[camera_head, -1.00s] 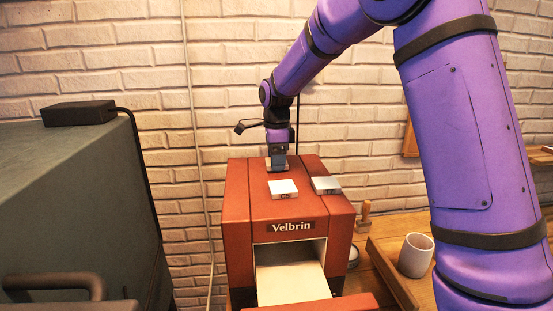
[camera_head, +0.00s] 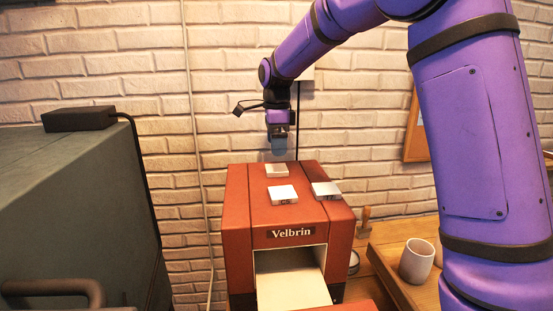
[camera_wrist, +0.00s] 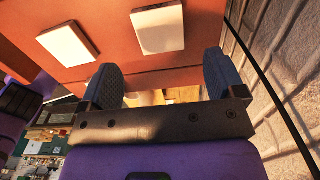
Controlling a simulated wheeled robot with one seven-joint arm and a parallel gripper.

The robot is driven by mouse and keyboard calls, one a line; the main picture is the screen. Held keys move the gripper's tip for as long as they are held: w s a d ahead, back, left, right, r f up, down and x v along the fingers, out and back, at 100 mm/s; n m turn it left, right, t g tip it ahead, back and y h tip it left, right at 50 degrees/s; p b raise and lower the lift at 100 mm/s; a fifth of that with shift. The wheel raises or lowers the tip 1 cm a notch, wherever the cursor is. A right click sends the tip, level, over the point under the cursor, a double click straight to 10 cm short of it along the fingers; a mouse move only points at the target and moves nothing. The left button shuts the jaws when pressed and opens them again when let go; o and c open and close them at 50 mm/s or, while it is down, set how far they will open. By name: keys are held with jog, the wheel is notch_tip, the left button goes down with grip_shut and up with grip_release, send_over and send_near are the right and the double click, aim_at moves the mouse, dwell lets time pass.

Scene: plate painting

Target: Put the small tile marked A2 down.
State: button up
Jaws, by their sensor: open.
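Three small pale tiles lie flat on top of the red Velbrin machine (camera_head: 238,212). One is the back tile (camera_head: 276,170), one the front middle tile (camera_head: 283,194), one the right tile (camera_head: 326,189). I cannot read A2 on any of them. My gripper (camera_head: 278,152) is open and empty, a little above the back tile and apart from it. In the wrist view my gripper (camera_wrist: 161,80) has its two fingers spread with nothing between them. A near tile (camera_wrist: 158,27) and a farther tile (camera_wrist: 68,42) show beyond the fingers on the red top.
A large dark green box-shaped unit (camera_head: 75,205) fills the left side. The brick wall (camera_head: 180,60) is close behind the machine. A white cup (camera_head: 416,261) stands on a wooden tray at the right, near a wooden-handled stamp (camera_head: 365,221). The machine's front opening holds a pale slab (camera_head: 290,285).

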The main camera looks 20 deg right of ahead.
aim_at(276, 168)
notch_tip(276, 168, up, 6)
jog(key=s+d+r+n+t, duration=0.1)
jog(key=s+d+r+n, duration=0.15)
jog(key=s, duration=0.25)
jog(key=s+d+r+n, duration=0.1)
jog(key=s+n, duration=0.2)
jog(key=s, duration=0.3)
jog(key=s+d+f+n+t, duration=0.1)
jog(key=s+f+n+t, duration=0.1)
jog(key=s+n, duration=0.5)
jog(key=s+d+f+n+t, duration=0.2)
jog(key=s+n, duration=0.5)
jog(key=s, duration=1.2)
jog(key=shift+s+d+f+n, duration=0.2)
jog(key=shift+f+n, duration=0.15)
jog(key=shift+f, duration=0.25)
jog(key=shift+w, duration=0.1)
